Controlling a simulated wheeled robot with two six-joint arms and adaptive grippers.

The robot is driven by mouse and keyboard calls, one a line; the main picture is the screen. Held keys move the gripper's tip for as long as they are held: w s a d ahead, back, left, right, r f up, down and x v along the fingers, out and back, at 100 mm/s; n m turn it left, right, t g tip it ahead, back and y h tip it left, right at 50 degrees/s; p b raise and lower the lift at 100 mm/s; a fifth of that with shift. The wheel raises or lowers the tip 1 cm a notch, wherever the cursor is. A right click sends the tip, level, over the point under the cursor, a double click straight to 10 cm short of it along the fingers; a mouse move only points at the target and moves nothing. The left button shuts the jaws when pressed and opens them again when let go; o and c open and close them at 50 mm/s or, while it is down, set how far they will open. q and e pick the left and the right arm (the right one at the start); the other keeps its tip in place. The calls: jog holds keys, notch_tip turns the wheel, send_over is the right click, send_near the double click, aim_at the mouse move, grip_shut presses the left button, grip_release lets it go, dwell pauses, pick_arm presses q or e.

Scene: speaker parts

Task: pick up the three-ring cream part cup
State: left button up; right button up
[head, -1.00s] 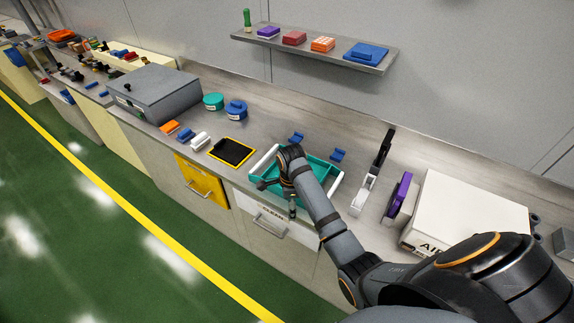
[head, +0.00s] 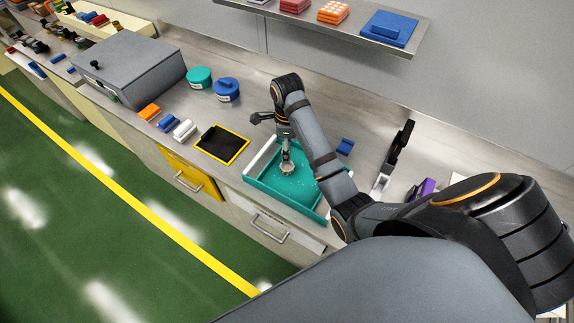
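A small round cream cup (head: 288,168) is in the teal tray (head: 308,207), right under the tip of my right gripper (head: 286,157). Its ring marks are too small to make out. My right arm comes in from the right, and the gripper points down over the tray. The fingertips are at the cup's near or upper edge; whether they are closed on it is too small to tell. The arm covers part of the tray's right side. My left gripper is not in view.
A black pad with a yellow frame (head: 222,144) lies left of the tray. Blue (head: 227,89) and teal (head: 199,78) round containers stand behind it. A black-and-white upright device (head: 392,160) stands right of the tray. A shelf (head: 330,30) hangs above.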

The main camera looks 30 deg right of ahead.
jog(key=b, duration=0.3)
send_over(288, 166)
notch_tip(288, 166, down, 4)
jog(key=shift+a+f, duration=0.1)
jog(key=shift+a, duration=0.05)
jog(key=shift+w+f+b, duration=0.2)
jog(key=shift+f+b, duration=0.45)
jog(key=shift+f, duration=0.15)
notch_tip(288, 166, down, 4)
jog(key=b, duration=0.3)
jog(key=shift+s, duration=0.1)
jog(key=shift+f+b, duration=0.2)
jog(key=shift+b, duration=0.1)
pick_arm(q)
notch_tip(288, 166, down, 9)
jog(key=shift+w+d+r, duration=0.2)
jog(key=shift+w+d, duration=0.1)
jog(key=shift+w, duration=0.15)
pick_arm(e)
jog(key=shift+r, duration=0.15)
jog(key=shift+c, duration=1)
jog(key=c, duration=1.2)
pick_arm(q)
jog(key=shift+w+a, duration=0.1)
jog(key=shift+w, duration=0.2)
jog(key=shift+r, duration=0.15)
pick_arm(e)
jog(key=shift+r, duration=0.15)
